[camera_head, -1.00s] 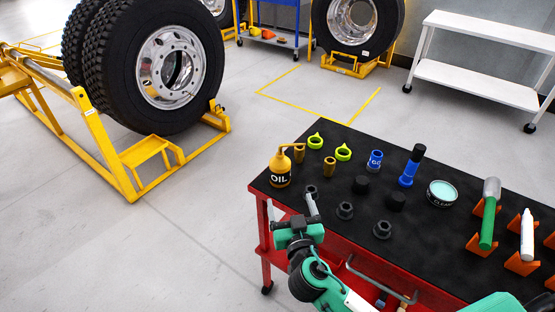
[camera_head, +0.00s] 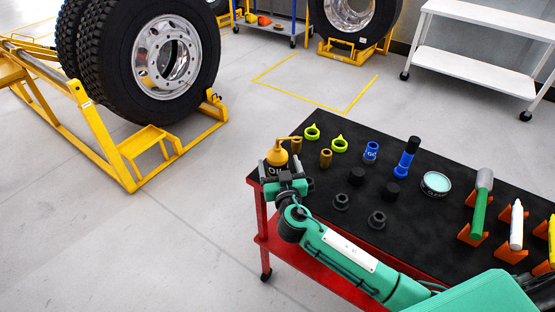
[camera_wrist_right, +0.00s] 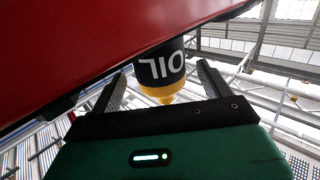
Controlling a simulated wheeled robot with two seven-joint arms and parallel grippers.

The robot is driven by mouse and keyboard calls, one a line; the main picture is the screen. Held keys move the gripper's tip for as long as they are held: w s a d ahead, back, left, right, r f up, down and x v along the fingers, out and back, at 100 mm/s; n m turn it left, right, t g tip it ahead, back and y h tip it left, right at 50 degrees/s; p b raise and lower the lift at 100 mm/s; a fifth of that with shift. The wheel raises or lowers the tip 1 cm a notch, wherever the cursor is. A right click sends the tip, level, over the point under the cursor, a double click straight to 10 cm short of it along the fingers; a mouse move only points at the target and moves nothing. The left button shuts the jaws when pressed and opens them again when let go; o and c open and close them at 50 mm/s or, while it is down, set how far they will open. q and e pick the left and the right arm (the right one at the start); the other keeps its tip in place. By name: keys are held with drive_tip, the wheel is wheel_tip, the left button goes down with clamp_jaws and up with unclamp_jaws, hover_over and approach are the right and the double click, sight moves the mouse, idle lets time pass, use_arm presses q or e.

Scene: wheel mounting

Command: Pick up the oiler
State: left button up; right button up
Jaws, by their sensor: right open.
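The oiler (camera_head: 277,153), a yellow can with a black band lettered OIL and a yellow spout, stands at the left corner of the black table top (camera_head: 330,225). My right gripper (camera_head: 280,166) is open at the oiler, one finger on each side, and hides its lower part in the head view. In the right wrist view the oiler (camera_wrist_right: 162,68) appears upside down between the two open fingers (camera_wrist_right: 160,85). Contact with the fingers cannot be told. My left gripper is not in view.
Brown sockets (camera_head: 326,158), yellow-green rings (camera_head: 340,144), a blue item (camera_head: 371,151) and black nuts (camera_head: 341,201) stand right of the oiler. A green-handled tool (camera_head: 480,200) rests on orange holders. A large wheel (camera_head: 150,60) stands behind left.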

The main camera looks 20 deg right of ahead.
drive_tip(key=shift+w+d, duration=0.15)
drive_tip(key=shift+w, duration=1.3)
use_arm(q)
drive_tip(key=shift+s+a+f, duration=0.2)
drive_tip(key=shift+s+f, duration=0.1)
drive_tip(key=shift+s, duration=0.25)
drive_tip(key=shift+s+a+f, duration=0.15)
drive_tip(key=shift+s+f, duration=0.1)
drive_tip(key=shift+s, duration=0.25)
use_arm(e)
drive_tip(key=c, duration=1.1)
drive_tip(key=shift+r, duration=0.1)
use_arm(q)
drive_tip(key=shift+p, duration=0.55)
use_arm(e)
wheel_tip(320, 180, up, 20)
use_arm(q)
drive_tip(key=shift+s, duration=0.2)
